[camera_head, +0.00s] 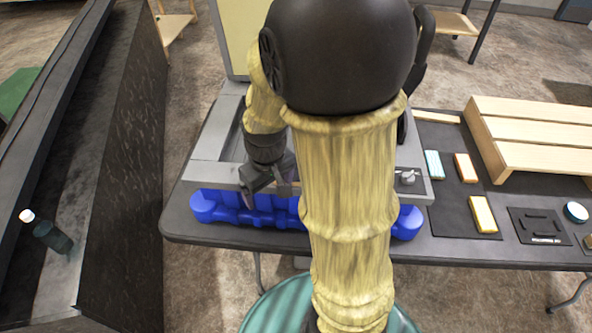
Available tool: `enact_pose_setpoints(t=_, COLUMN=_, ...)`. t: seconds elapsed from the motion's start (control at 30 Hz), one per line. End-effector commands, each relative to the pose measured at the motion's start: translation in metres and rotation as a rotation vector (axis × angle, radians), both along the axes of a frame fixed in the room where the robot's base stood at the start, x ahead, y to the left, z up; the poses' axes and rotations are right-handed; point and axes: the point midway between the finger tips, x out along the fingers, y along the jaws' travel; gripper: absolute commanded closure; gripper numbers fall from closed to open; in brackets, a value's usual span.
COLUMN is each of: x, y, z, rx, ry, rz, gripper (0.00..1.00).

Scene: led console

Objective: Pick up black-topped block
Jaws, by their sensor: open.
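I cannot make out a black-topped block for certain; my arm hides the middle of the console (212,174). My gripper (267,193) hangs over the console's front edge, above the blue base (262,216). Its fingers point down and are apart, with no held object visible between them. On the dark mat right of the console lie a pale blue block (433,163), an orange block (465,168) and a yellow block (483,214), all well to the right of my gripper.
A black square pad (526,240) with small dark pieces and a round blue-topped item (576,212) lie at the right. A slatted wooden rack (540,145) stands behind them. A dark bottle with a white cap (50,235) is on the separate counter at left.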

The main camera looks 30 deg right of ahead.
Motion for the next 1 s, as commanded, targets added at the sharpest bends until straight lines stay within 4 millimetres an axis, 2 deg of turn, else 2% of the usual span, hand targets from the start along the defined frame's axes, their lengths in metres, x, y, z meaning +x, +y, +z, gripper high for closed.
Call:
enact_pose_setpoints(t=0.03, x=0.014, y=-0.006, z=0.009, rx=-0.018, ry=0.040, rz=0.055, gripper=0.11)
enact_pose_setpoints(t=0.3, x=0.078, y=-0.045, z=0.037, rx=-0.139, ry=0.266, rz=0.428, gripper=0.11)
enact_pose_setpoints(t=0.5, x=0.115, y=-0.057, z=0.068, rx=-0.225, ry=0.402, rz=0.683, gripper=0.11)
enact_pose_setpoints(t=0.67, x=0.125, y=-0.057, z=0.077, rx=-0.247, ry=0.443, rz=0.766, gripper=0.11)
enact_pose_setpoints(t=1.0, x=0.124, y=-0.058, z=0.075, rx=-0.247, ry=0.444, rz=0.770, gripper=0.11)
